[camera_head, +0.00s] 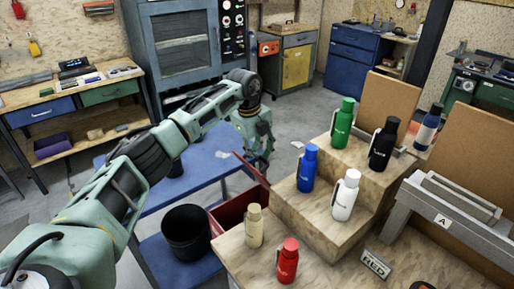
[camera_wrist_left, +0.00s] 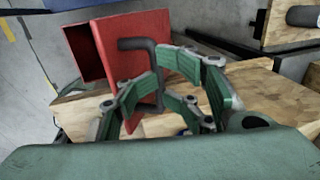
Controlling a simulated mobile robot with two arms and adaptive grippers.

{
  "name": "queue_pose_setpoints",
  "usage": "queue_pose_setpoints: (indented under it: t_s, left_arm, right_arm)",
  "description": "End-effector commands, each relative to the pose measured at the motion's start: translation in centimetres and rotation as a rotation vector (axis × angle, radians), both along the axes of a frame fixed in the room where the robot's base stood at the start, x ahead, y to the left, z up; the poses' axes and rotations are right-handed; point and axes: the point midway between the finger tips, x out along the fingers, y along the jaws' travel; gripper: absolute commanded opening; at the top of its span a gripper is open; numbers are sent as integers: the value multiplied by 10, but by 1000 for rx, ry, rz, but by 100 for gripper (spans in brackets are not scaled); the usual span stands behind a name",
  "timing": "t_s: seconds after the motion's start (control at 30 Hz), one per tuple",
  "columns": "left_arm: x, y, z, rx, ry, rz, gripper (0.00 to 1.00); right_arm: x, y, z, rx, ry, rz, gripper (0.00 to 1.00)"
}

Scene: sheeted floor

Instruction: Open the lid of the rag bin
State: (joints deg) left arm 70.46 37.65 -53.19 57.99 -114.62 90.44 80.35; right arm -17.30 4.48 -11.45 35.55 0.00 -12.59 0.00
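The rag bin is a red box (camera_head: 230,212) beside the stepped wooden stand. Its red lid (camera_head: 251,168) is raised at a tilt. In the left wrist view the box (camera_wrist_left: 84,52) shows a dark gap beside the lid (camera_wrist_left: 118,62), which has a bent black handle (camera_wrist_left: 138,43). My left gripper (camera_head: 262,150) is above and behind the lid in the head view. In the left wrist view its green fingers (camera_wrist_left: 162,84) close around the handle's upright part; the exact contact is partly hidden. My right gripper is not in view.
A black round bucket (camera_head: 186,232) stands left of the red box, near a blue table (camera_head: 205,160). Grey floor (camera_head: 290,112) is free behind.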

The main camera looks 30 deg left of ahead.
Motion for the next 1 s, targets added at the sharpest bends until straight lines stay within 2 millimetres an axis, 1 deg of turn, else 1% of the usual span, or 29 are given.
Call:
queue_pose_setpoints:
  t_s: [0.03,0.1,0.4,0.63,1.0]
  left_arm:
    - [-2,-4,-7,-1,9,-6,27]
    - [-2,-4,-7,-1,9,-6,27]
    - [-2,-3,-4,-3,7,-5,27]
    - [-1,-4,-4,-2,7,-6,27]
    - [16,-10,15,-3,3,-4,27]
  right_arm:
    - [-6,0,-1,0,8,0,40]
    - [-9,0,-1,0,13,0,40]
    - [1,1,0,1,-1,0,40]
    - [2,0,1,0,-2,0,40]
    - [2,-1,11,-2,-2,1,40]
